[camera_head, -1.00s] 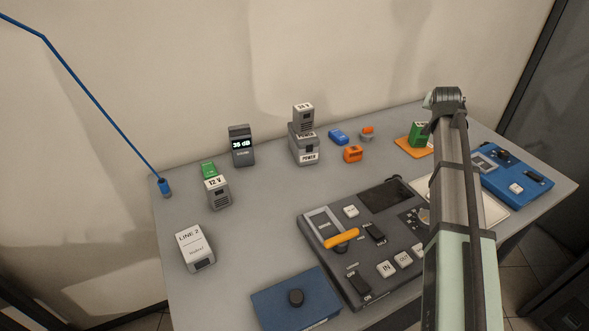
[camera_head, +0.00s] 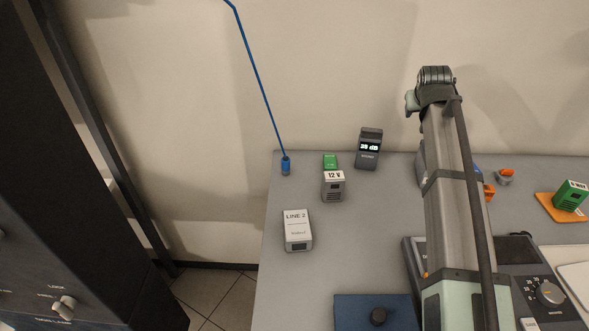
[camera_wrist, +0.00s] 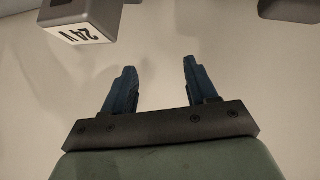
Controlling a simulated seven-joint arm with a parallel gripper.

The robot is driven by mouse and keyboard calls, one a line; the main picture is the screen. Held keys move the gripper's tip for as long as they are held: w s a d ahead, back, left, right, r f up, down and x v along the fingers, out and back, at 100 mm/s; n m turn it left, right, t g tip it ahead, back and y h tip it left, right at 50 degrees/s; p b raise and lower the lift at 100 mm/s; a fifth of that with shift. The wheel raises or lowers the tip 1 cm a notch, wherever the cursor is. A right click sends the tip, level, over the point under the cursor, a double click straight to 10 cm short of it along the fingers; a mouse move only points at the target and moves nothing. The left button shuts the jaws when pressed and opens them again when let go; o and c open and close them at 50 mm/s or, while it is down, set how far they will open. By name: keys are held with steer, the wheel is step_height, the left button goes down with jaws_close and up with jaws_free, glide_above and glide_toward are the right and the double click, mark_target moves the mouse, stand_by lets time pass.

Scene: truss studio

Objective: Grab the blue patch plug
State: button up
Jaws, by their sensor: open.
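The blue patch plug (camera_head: 286,166) is a small blue cylinder at the end of a thin blue cable (camera_head: 262,85). It stands near the table's back left corner in the head view. The wrist view does not show it. My gripper (camera_wrist: 158,78) has two blue fingers set wide apart, with nothing between them. In the head view my arm rises well to the right of the plug, and my fingers cannot be made out there.
Right of the plug stand a 12 V block (camera_head: 333,188), a green piece (camera_head: 330,161) and a dark meter (camera_head: 368,150). A LINE 2 box (camera_head: 297,231) is in front. The wrist view shows a 24 V block (camera_wrist: 82,22) near my left finger. Bare table (camera_head: 275,285) lies front left.

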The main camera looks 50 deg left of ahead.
steer(key=s+a+f+n+g, duration=0.3)
steer(key=s+a+n+g, duration=0.1)
steer(key=s+a, duration=1.1)
steer(key=n+g, duration=0.4)
glide_toward(286, 159)
steer(key=x, duration=0.6)
steer(key=shift+s+a+f, duration=0.25)
steer(key=shift+a, duration=0.1)
steer(key=shift+w+d+x, duration=0.1)
steer(key=shift+d+x, duration=0.05)
steer(key=shift+x, duration=1.2)
steer(key=shift+w+d+x, duration=0.1)
steer(key=shift+d+x, duration=0.05)
steer(key=shift+x, duration=1.2)
steer(key=shift+f, duration=0.1)
steer(key=c, duration=1.1)
steer(key=shift+o, duration=0.2)
